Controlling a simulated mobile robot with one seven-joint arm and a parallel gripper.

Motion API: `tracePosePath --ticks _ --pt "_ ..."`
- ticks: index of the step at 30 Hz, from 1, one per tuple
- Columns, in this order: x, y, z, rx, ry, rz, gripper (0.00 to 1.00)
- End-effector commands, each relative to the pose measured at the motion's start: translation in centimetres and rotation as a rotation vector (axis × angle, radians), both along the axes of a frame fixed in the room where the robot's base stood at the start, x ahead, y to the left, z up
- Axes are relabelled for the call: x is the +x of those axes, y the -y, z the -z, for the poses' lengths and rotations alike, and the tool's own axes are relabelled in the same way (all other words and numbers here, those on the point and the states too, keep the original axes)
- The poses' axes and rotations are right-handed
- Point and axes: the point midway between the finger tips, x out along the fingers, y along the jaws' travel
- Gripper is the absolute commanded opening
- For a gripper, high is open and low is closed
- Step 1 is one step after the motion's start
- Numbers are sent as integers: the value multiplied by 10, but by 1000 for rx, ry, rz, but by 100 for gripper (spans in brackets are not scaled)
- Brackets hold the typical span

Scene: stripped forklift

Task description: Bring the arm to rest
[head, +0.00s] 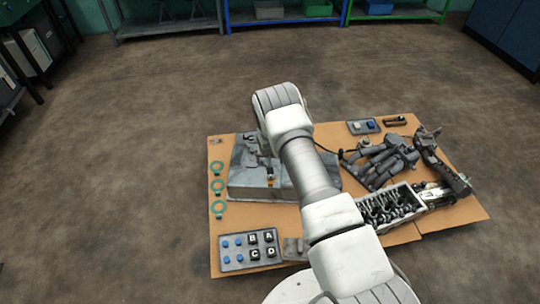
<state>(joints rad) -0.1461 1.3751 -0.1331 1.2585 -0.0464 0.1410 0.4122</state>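My arm rises from the lower right of the head view and reaches up over the cardboard mat (447,233), with its bend above the mat's far edge. My gripper cannot be made out; the end of the arm is hidden behind the arm's own links or out of view. The arm crosses in front of a grey metal box-like part (244,180) and hides some of it.
On the mat lie a tray with lettered blocks and blue pieces (249,249), teal rings (217,187), a box of dark metal parts (391,207), grey mechanical parts (381,165) and a small tray (363,127). Shelves (170,21) stand at the back. Open floor lies left.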

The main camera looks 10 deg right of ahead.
Motion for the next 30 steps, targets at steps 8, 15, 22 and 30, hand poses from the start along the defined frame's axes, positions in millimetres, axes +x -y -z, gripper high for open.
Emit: tracePosePath --ticks 8,15,22,30 --pt "-6 -1 -16 -1 1 -1 95" --pt "-7 -1 -16 -1 1 -1 95" --pt "-7 -1 -16 0 0 -1 95" --pt "2 0 -66 4 10 3 95"
